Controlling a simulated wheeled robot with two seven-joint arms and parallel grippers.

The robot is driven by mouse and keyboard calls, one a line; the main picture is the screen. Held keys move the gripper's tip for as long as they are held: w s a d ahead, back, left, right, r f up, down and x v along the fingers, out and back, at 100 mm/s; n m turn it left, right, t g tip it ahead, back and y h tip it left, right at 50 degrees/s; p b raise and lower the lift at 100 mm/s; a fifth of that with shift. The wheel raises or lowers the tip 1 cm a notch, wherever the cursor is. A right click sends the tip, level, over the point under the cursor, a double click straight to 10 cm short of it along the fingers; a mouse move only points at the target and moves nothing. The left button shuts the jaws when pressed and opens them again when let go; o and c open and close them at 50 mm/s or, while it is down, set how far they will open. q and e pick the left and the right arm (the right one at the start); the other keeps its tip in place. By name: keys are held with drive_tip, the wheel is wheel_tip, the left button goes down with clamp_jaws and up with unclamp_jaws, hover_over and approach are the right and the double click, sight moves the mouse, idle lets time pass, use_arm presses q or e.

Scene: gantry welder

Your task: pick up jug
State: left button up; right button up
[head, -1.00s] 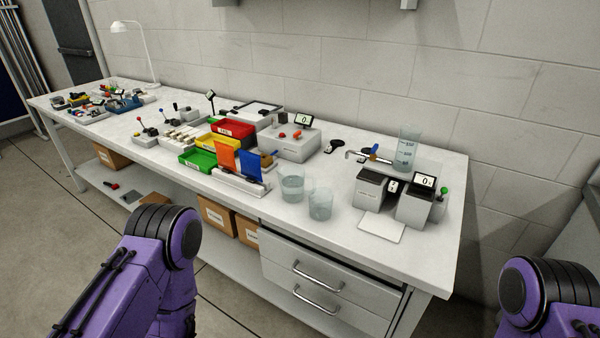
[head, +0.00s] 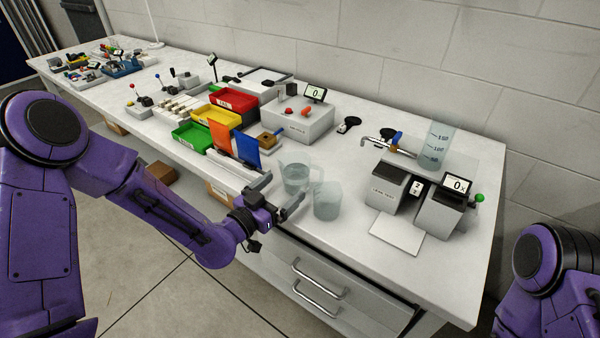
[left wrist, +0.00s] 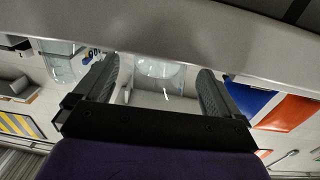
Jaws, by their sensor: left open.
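Two clear vessels stand upright side by side near the bench's front edge. The one nearer the coloured panels (head: 296,174) holds clear liquid; the other (head: 327,201) stands just right of and nearer than it. Which is the jug I cannot tell for sure. My left gripper (head: 286,189) is open and empty at the front edge, its fingers pointing toward the first vessel. In the left wrist view that vessel (left wrist: 160,72) shows between the open fingers (left wrist: 160,85), beyond the tips, and the other vessel (left wrist: 62,66) is left of them. My right gripper is not in view.
Orange and blue panels (head: 247,151) stand close left of the vessels. Grey units with a display (head: 437,207) and a graduated cylinder (head: 437,147) stand to the right. A white plate (head: 397,235) lies in front of them. Drawers (head: 320,290) are below the bench top (head: 350,240).

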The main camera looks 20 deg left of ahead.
sight(288, 176)
use_arm(q)
drive_tip(key=p+x, duration=0.1)
drive_tip(key=x, duration=0.3)
drive_tip(key=shift+w+d+r, duration=0.1)
drive_tip(key=shift+w+d, duration=0.05)
drive_tip(key=shift+w, duration=0.05)
drive_tip(key=c, duration=1.3)
drive_tip(key=shift+r, duration=0.15)
drive_tip(key=shift+r, duration=0.95)
drive_tip(key=shift+s+d+r+p, duration=1.35)
drive_tip(key=shift+s+r+p, duration=0.15)
drive_tip(key=shift+s+r, duration=0.35)
drive_tip(key=shift+s+d+r+p, duration=1.3)
drive_tip(key=shift+s+r+p, duration=0.15)
drive_tip(key=shift+s+r, duration=0.45)
drive_tip(key=shift+s+d+r+p, duration=1.45)
drive_tip(key=shift+s+r, duration=0.25)
drive_tip(key=shift+s, duration=0.3)
drive_tip(key=shift+a, duration=0.1)
